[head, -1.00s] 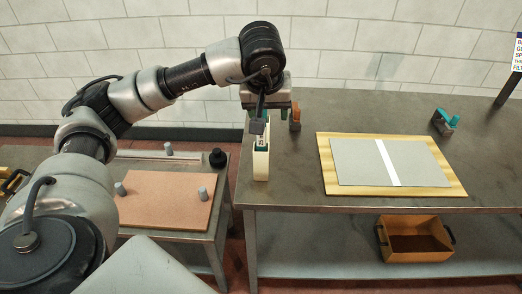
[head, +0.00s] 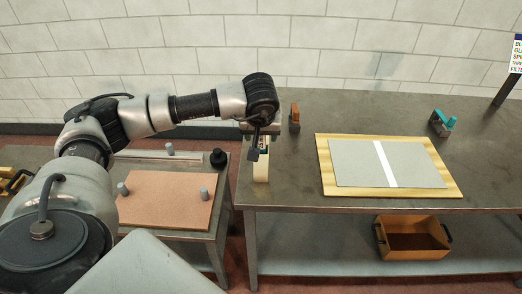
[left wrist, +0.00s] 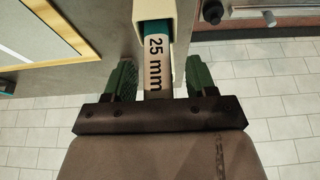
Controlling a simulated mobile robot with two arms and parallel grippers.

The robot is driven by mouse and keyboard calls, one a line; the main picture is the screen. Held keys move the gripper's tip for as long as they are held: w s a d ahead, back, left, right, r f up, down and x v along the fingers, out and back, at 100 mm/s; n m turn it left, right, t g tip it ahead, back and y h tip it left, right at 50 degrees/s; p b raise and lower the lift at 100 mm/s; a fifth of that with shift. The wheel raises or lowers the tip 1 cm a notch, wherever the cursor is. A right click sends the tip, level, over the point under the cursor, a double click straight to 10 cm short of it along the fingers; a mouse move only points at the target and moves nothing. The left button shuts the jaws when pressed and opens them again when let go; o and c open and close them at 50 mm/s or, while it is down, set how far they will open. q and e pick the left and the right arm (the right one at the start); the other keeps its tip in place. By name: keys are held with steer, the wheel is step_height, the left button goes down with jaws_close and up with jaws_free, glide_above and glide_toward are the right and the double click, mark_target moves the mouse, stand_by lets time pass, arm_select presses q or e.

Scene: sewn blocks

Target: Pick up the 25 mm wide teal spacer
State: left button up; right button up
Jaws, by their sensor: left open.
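The teal spacer (left wrist: 157,30) shows in the left wrist view with a pale face marked "25 mm". It sits in an upright cream holder (left wrist: 181,12), whose walls hide part of it. The holder (head: 261,173) stands near the left edge of the steel table in the head view. My left gripper (left wrist: 160,78) is open, with one green finger on each side of the labelled strip and a gap on both sides. In the head view my left gripper (head: 261,142) is right over the holder and hides most of the spacer. My right gripper is not in view.
An orange-brown clamp-like piece (head: 294,117) stands just right of the gripper. A wooden board with a grey sheet (head: 355,165) lies mid-table. A teal-topped tool (head: 443,122) is further right. A wooden crate (head: 413,250) sits below. A lower bench (head: 222,192) stands left.

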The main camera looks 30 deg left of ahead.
arm_select(q)
jaws_close()
stand_by(0.3)
steer(key=shift+r, duration=0.1)
